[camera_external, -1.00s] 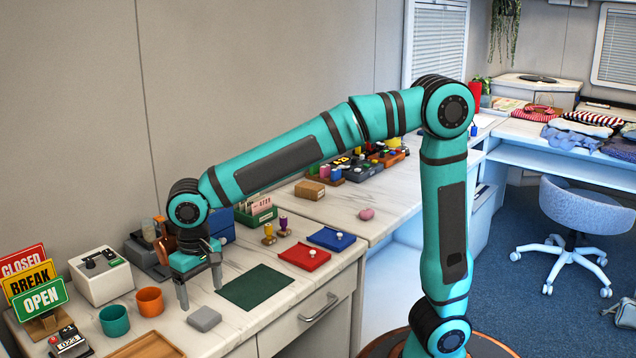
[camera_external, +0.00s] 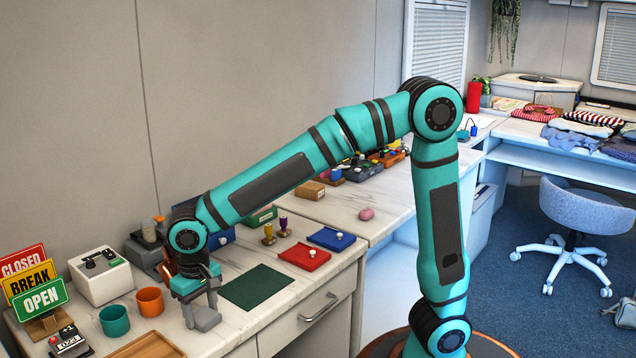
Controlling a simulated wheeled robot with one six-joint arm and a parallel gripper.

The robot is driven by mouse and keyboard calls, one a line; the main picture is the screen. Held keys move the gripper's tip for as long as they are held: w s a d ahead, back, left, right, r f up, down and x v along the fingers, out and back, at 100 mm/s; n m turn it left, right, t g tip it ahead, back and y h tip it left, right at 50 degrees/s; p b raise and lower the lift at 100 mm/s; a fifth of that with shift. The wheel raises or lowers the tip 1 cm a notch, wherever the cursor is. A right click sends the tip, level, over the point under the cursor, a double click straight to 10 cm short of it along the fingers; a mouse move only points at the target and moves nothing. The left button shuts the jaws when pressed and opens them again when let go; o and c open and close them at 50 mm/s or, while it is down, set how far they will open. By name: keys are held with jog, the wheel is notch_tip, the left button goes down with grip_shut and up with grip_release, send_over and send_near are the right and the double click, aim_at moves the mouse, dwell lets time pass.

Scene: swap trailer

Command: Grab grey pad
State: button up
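The grey pad (camera_external: 205,319) is a small light grey block on the white counter, right of the orange cup. My gripper (camera_external: 201,312) points down right over it, with one finger at the pad's left side and the other near its back right. The fingers partly cover the pad. I cannot tell whether they touch or grip it.
An orange cup (camera_external: 149,301) and a teal cup (camera_external: 114,321) stand close to the left. A dark green mat (camera_external: 257,288) lies to the right, with red (camera_external: 304,257) and blue (camera_external: 332,238) trays beyond. A wooden tray (camera_external: 150,346) is at the front edge.

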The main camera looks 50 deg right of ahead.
jog(key=c, duration=0.4)
